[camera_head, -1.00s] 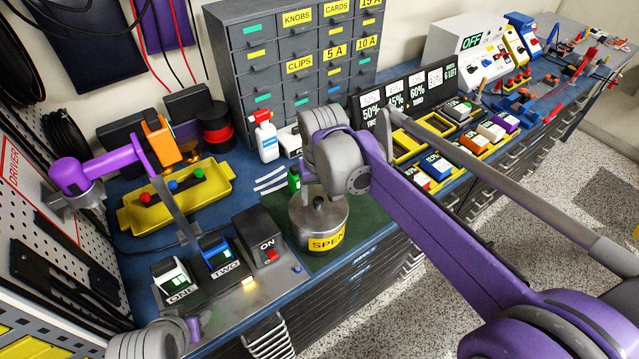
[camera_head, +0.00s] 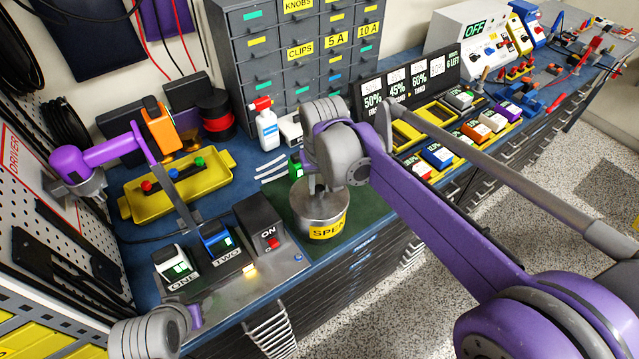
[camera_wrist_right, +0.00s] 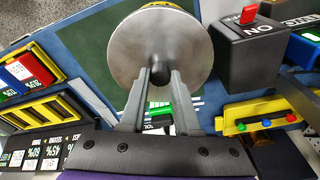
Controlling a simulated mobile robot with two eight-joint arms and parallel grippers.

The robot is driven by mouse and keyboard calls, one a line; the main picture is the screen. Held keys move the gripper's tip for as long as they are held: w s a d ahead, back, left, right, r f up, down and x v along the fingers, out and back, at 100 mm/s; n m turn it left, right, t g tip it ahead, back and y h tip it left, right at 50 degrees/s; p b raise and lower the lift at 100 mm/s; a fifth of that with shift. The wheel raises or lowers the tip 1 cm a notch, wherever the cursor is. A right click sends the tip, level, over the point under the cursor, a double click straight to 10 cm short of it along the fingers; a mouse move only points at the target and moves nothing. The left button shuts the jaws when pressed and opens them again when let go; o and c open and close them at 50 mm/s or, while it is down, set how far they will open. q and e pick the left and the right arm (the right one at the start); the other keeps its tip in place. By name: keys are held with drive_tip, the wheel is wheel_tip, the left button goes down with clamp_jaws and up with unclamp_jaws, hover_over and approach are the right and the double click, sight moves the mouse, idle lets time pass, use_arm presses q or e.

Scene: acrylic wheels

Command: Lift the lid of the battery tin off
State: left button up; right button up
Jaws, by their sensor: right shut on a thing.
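The battery tin (camera_head: 328,230), round and metal with a yellow label reading "SPEN...", stands upright on the green mat. Its grey lid (camera_head: 303,203) sits on top and fills the top of the right wrist view (camera_wrist_right: 133,45). My right gripper (camera_head: 317,186) comes down from above. Its two fingers (camera_wrist_right: 160,74) are shut on the lid's knob, which they largely hide. I see no clear gap between lid and tin.
A black switch box (camera_head: 258,228) marked ON and the ONE and TWO units stand left of the tin. A white spray bottle (camera_head: 267,130) and grey drawer cabinet (camera_head: 262,75) stand behind. Yellow battery trays (camera_head: 400,135) lie to the right. The bench's front edge is close to the tin.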

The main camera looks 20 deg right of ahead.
sight(319, 186)
clamp_jaws()
drive_tip(key=shift+r, duration=0.1)
use_arm(q)
drive_tip(key=shift+w+r+p, duration=0.45)
drive_tip(key=shift+r+p, duration=0.1)
drive_tip(key=shift+r, duration=0.3)
use_arm(e)
drive_tip(key=shift+r, duration=1.1)
use_arm(q)
drive_tip(key=shift+r, duration=0.1)
use_arm(e)
drive_tip(key=shift+r, duration=0.15)
drive_tip(key=shift+r+p, duration=0.3)
drive_tip(key=shift+r, duration=0.25)
drive_tip(key=shift+r+p, duration=0.6)
drive_tip(key=shift+r, duration=0.75)
use_arm(q)
drive_tip(key=shift+w+r, duration=0.45)
drive_tip(key=shift+r, duration=0.2)
drive_tip(key=shift+w+r, duration=0.4)
drive_tip(key=shift+r, duration=0.2)
drive_tip(key=shift+s, duration=0.15)
